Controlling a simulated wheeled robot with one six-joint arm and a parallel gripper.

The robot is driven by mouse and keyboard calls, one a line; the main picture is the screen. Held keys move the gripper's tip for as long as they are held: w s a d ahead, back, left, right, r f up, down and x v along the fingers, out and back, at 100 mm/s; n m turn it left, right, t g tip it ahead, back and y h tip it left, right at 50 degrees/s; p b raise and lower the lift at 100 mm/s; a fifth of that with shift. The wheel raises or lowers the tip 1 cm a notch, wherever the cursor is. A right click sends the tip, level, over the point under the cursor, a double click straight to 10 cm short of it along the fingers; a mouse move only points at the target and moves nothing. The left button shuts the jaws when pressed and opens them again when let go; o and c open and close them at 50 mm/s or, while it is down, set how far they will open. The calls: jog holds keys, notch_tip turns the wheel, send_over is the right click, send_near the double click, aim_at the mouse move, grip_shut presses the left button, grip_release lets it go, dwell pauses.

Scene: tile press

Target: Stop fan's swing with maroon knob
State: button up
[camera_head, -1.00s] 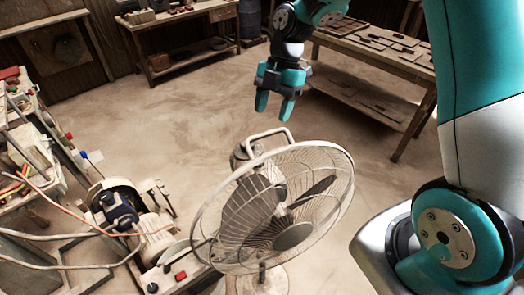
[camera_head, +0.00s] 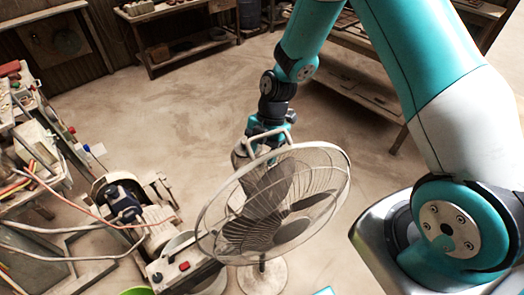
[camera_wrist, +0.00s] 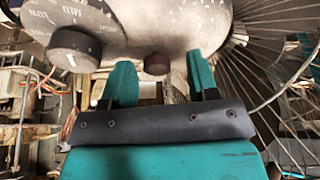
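The standing fan (camera_head: 272,205) has a round wire cage and a pale motor housing (camera_head: 240,152) with a loop handle on top. In the wrist view the housing (camera_wrist: 160,22) fills the top, with a large black dial (camera_wrist: 74,48) marked LOW and MED at left. The small maroon knob (camera_wrist: 157,63) sits on the underside of the housing. My gripper (camera_wrist: 160,62) is open, one finger to each side of the knob with gaps showing. In the head view my gripper (camera_head: 262,130) is at the housing, partly hidden behind the handle; the knob is not visible there.
The wire cage (camera_wrist: 275,70) is close to the right finger. A machine with a red switch (camera_head: 183,266) stands left of the fan, near a cluttered bench (camera_head: 30,150) with loose cables. The floor (camera_head: 170,110) behind the fan is clear.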

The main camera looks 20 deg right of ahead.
grip_shut()
jog(key=shift+r, duration=0.85)
jog(key=shift+o, duration=0.2)
grip_release()
jog(key=shift+w+d+r, duration=0.1)
jog(key=b+v, duration=0.4)
jog(key=v, duration=1.3)
jog(key=shift+b, duration=0.3)
jog(key=shift+d, duration=0.1)
